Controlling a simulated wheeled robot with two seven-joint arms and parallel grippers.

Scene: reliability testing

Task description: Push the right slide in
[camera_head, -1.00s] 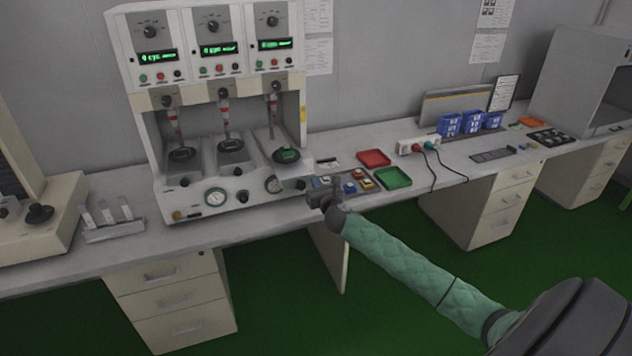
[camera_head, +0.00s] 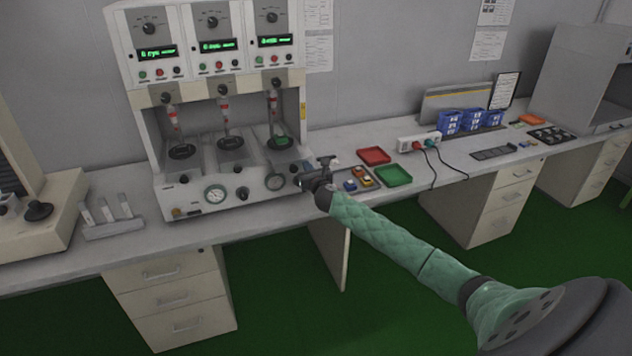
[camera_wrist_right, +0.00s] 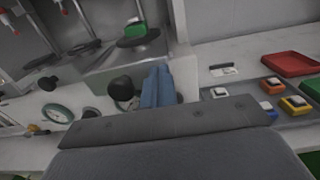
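The grey and white test machine (camera_head: 205,185) has three stations with slides at their base. The right slide, with a dark disc (camera_head: 280,142) and green piece on top, sits under its rod, about level with the other two discs. It also shows in the right wrist view (camera_wrist_right: 137,38). A black knob (camera_wrist_right: 121,88) is at its front. My right gripper (camera_head: 303,181) is at the machine's front right corner. Its blue-grey fingers (camera_wrist_right: 157,86) lie close together, beside the knob, holding nothing visible; I cannot tell if they touch it. My left gripper is out of view.
A red tray (camera_head: 373,156), a green tray (camera_head: 394,175) and a panel of coloured buttons (camera_head: 360,181) lie right of the machine. Below the slides are a gauge (camera_head: 215,194) and other front knobs.

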